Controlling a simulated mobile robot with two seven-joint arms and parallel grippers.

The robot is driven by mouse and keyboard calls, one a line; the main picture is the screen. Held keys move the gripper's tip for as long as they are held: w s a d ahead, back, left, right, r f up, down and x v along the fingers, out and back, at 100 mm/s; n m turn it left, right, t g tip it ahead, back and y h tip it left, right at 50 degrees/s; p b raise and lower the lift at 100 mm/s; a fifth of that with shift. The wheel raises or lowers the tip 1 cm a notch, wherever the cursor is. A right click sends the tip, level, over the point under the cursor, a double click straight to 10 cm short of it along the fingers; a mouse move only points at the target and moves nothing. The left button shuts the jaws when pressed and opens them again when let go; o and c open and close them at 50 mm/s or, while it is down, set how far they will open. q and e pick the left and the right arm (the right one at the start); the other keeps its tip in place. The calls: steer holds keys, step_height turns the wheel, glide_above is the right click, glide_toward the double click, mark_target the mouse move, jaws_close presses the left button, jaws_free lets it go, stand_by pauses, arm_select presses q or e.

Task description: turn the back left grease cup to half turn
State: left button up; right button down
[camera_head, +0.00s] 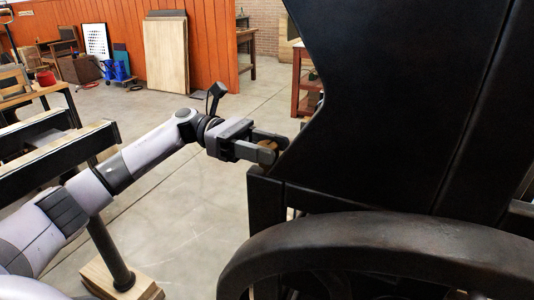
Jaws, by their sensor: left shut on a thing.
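The back left grease cup (267,146) is a small brownish cap at the left edge of the black press (400,110). My left gripper (268,147) reaches in from the left and is shut on the cup, with its fingers on either side of it. The fingers hide most of the cup, so its turn cannot be read. My right gripper is not in view.
A large dark curved wheel rim (370,235) fills the lower right, in front of the press. A black rail frame (60,160) stands at left, with a post on a wooden block (125,280). Open concrete floor lies behind my left arm.

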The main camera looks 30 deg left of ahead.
arm_select(q)
steer(key=o, duration=0.9)
steer(key=shift+o, duration=0.2)
steer(key=shift+a, duration=0.1)
steer(key=a+b, duration=0.1)
steer(key=a, duration=0.6)
steer(key=shift+b, duration=0.3)
